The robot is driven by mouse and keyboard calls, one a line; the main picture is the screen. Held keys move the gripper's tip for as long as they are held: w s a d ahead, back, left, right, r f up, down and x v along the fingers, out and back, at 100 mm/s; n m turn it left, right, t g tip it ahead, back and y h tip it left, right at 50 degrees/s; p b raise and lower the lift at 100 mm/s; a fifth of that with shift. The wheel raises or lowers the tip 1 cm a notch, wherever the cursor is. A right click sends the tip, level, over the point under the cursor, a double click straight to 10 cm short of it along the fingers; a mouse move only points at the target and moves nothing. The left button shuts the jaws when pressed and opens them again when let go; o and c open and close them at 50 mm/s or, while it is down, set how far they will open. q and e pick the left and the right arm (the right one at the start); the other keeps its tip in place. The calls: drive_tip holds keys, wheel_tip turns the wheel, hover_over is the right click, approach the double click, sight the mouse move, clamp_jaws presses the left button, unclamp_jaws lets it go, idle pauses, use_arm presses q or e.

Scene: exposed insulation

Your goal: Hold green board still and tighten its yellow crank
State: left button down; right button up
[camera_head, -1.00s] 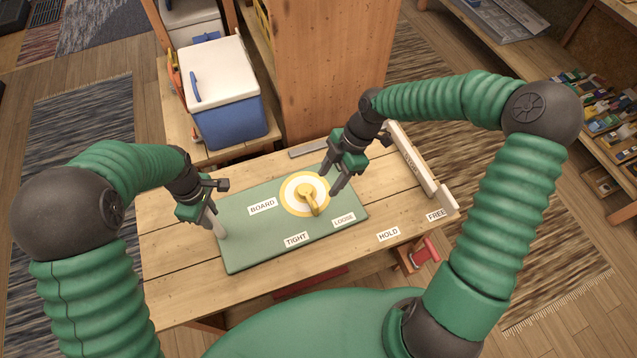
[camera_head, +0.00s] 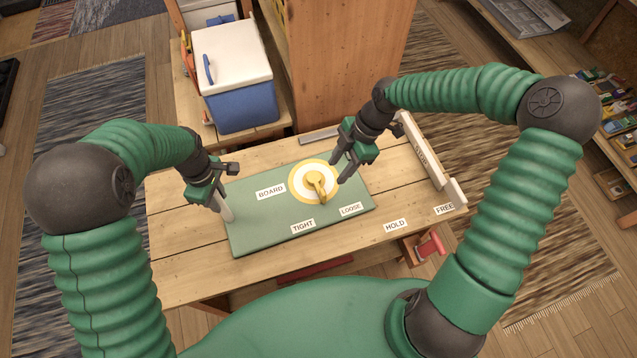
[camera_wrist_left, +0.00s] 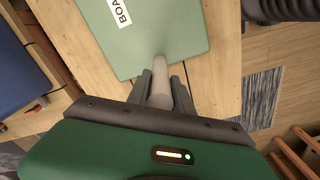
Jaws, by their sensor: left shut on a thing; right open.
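The green board (camera_head: 255,228) lies flat on the wooden workbench, and its corner shows in the left wrist view (camera_wrist_left: 165,30). A yellow crank (camera_head: 317,184) sits on a white disc with a yellow ring near the board's far right part, its handle pointing toward the LOOSE label (camera_head: 350,209). The TIGHT label (camera_head: 303,226) is left of that. My left gripper (camera_head: 221,205) is shut on a pale grey peg-like handle (camera_wrist_left: 161,82) at the board's left edge. My right gripper (camera_head: 342,170) is open and empty, just right of the crank, its fingers pointing down.
A blue and white cooler (camera_head: 245,104) stands behind the bench at left. A wooden post (camera_head: 345,60) rises at the back. A pale rail (camera_head: 425,155) runs along the bench's right end. HOLD (camera_head: 395,225) and FREE (camera_head: 445,208) labels mark the front right edge.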

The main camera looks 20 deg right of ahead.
sight(318, 185)
drive_tip(key=m, duration=0.2)
drive_tip(key=shift+d+f+m, duration=0.1)
drive_tip(key=shift+d+m, duration=0.15)
drive_tip(key=shift+m, duration=0.05)
drive_tip(key=c, duration=0.5)
drive_tip(key=m, duration=0.3)
drive_tip(key=shift+d+f, duration=0.1)
drive_tip(key=shift+d, duration=0.15)
drive_tip(key=shift+c, duration=1.1)
drive_tip(key=m, duration=0.3)
drive_tip(key=shift+d, duration=0.3)
clamp_jaws()
drive_tip(key=d+m, duration=0.2)
drive_tip(key=m, duration=1.2)
drive_tip(key=d+m, duration=0.3)
drive_tip(key=m, duration=1)
drive_tip(key=x, duration=1)
drive_tip(key=shift+a+f, duration=0.1)
drive_tip(key=shift+f, duration=0.05)
drive_tip(key=shift+s+a+f, duration=0.1)
drive_tip(key=shift+a+f, duration=0.1)
drive_tip(key=shift+a, duration=1.85)
